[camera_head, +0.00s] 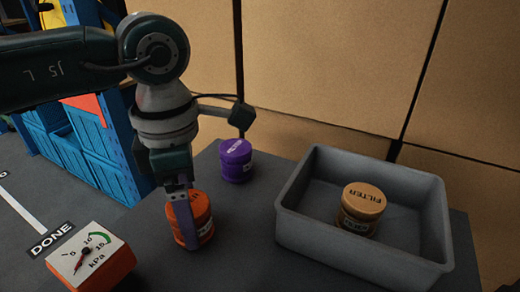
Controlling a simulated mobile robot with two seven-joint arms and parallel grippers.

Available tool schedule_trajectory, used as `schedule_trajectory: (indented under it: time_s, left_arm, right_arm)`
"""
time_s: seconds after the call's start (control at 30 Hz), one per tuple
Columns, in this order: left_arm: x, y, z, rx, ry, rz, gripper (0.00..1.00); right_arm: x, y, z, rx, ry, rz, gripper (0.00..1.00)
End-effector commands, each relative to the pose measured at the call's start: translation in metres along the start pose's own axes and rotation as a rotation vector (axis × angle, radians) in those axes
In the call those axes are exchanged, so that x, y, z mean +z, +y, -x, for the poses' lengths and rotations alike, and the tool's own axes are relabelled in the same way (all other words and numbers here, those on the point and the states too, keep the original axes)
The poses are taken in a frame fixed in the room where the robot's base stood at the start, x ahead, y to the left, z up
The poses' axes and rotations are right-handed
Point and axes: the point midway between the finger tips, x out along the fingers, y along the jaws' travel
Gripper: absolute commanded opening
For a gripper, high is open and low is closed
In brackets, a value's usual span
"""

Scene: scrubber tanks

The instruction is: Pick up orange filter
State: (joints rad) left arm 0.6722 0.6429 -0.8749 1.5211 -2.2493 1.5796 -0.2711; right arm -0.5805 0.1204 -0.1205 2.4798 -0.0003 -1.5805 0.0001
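The orange filter (203,215), a short ridged canister with dark markings on its lid, stands upright on the dark table. My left gripper (183,215) points down at it. One finger lies across the front-left side of the canister; the other finger is hidden, so I cannot tell whether the gripper is closed on it. My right gripper is not in view.
A purple canister (236,161) stands behind the orange one. To the right, a grey bin (350,262) holds an amber canister (361,208) marked FILTER. A kPa gauge (88,256) sits at front left near a DONE label (51,239). Blue crates (85,150) stand at left.

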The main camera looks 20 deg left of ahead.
Motion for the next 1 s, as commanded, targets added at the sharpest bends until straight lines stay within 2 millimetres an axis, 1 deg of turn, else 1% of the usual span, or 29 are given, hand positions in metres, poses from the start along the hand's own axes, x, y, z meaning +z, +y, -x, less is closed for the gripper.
schedule_trajectory:
  time_s: [0.03, 0.07, 0.6, 0.63, 0.87, 1.0]
  left_arm:
    - [0.0, 0.0001, 0.0002, 0.0, 0.0, 0.0, 0.84]
    - [0.0, 0.0001, 0.0003, 0.0, 0.0, 0.0, 0.81]
    - [0.0, 0.0001, 0.0004, 0.0, 0.0, 0.0, 0.2]
    - [0.0, 0.0002, 0.0004, 0.0, 0.0, 0.0, 0.18]
    - [0.0, 0.0002, 0.0011, 0.0, 0.0, 0.0, 0.18]
    - [0.0005, 0.0006, 0.0082, 0.001, -0.002, -0.001, 0.18]
  right_arm:
    - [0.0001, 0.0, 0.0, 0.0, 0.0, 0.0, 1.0]
    - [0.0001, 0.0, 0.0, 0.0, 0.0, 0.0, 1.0]
    - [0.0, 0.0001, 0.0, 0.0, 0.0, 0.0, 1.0]
    - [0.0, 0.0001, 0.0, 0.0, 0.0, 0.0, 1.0]
    - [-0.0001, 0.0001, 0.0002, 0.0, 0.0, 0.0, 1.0]
    - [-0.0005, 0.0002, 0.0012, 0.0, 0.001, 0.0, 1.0]
